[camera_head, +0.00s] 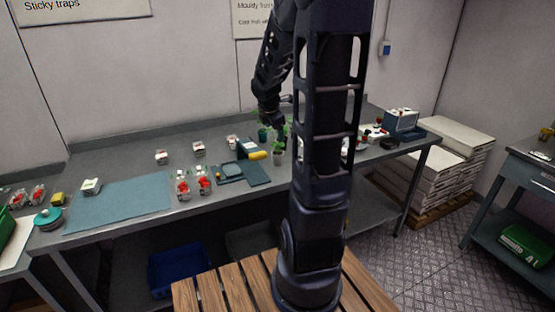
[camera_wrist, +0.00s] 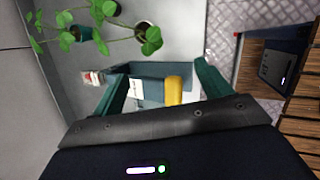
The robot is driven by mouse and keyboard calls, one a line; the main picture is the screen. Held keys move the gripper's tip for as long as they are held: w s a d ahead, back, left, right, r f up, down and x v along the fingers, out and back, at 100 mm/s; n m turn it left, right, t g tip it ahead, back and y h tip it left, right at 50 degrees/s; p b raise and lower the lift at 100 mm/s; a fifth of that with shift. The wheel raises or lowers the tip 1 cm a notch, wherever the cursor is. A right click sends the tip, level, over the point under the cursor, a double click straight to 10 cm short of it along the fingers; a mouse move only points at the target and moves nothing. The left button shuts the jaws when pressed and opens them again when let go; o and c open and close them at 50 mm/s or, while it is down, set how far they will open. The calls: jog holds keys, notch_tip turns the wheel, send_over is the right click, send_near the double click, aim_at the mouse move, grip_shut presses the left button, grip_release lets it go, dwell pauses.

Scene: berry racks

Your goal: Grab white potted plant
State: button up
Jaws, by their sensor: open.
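The white potted plant is a small pale pot (camera_head: 277,158) with green leaves on the grey table, right of the yellow item in the head view. In the wrist view its pot (camera_wrist: 145,31) is at the top, partly covered by leaves. A second plant in a teal pot (camera_head: 263,135) stands behind it; that teal pot (camera_wrist: 82,34) is left of the white one in the wrist view. My gripper (camera_wrist: 160,72) is open and empty, its two green fingers spread apart. The white pot lies beyond the fingertips, not between them.
A blue-grey tray (camera_wrist: 147,69) with a yellow item (camera_wrist: 174,90) shows between the fingers. Several berry punnets (camera_head: 182,186) and a blue mat (camera_head: 120,203) are to the left on the table. A blue-and-white box (camera_head: 401,119) stands at the right end. The wall is behind.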

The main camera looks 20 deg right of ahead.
aim_at(277, 152)
jog(key=shift+w+d+f+n, duration=0.95)
jog(key=shift+w+f+n, duration=0.5)
jog(key=shift+f, duration=1)
jog(key=shift+w+d+f+n, duration=0.9)
jog(key=shift+w+f+n, duration=0.55)
jog(key=shift+f, duration=1.05)
jog(key=shift+w+d+f+n, duration=0.95)
jog(key=shift+w+f+n, duration=0.5)
jog(key=shift+f, duration=1)
jog(key=x, duration=0.3)
jog(key=shift+w+a+f, duration=0.15)
jog(key=shift+w+f, duration=0.15)
jog(key=shift+w, duration=0.1)
jog(key=shift+w+d+f, duration=0.2)
jog(key=shift+f, duration=0.35)
jog(key=c, duration=1.1)
